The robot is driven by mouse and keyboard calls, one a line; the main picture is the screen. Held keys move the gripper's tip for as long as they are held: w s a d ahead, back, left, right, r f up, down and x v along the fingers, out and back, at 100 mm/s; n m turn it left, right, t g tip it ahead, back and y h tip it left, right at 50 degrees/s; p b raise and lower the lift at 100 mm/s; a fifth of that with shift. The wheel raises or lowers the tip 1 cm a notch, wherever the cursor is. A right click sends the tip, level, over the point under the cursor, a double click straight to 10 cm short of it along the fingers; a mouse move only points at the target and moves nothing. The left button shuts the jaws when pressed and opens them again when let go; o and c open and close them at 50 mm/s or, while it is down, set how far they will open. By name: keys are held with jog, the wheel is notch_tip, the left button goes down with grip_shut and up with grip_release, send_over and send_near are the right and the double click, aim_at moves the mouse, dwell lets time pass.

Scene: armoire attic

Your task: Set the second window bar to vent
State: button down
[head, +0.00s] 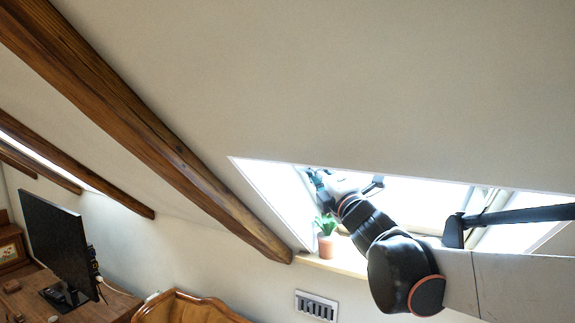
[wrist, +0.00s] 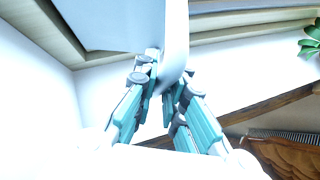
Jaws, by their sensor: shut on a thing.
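The skylight window (head: 425,192) is a bright opening in the sloped ceiling, at the right of the head view. My gripper (head: 318,182) reaches into its left side, small and partly hidden by glare. In the wrist view my gripper (wrist: 166,85) has its teal fingers on both sides of a pale, smooth bar (wrist: 176,40), and is shut on it. The bar runs up out of the top of the picture. A pale panel (wrist: 110,22) lies beside it. The head view does not clearly show the bar or its setting.
A potted plant (head: 326,240) stands on the window sill (head: 345,263), close below my gripper. A wooden beam (head: 150,120) crosses the ceiling to the left. A monitor (head: 55,245) stands on a desk (head: 30,300) at lower left. A wall vent (head: 316,306) sits below the sill.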

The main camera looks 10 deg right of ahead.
jog(key=shift+s+a, duration=0.2)
jog(key=shift+s, duration=0.1)
jog(key=c, duration=1.7)
grip_release()
jog(key=shift+o, duration=0.2)
jog(key=v, duration=1.2)
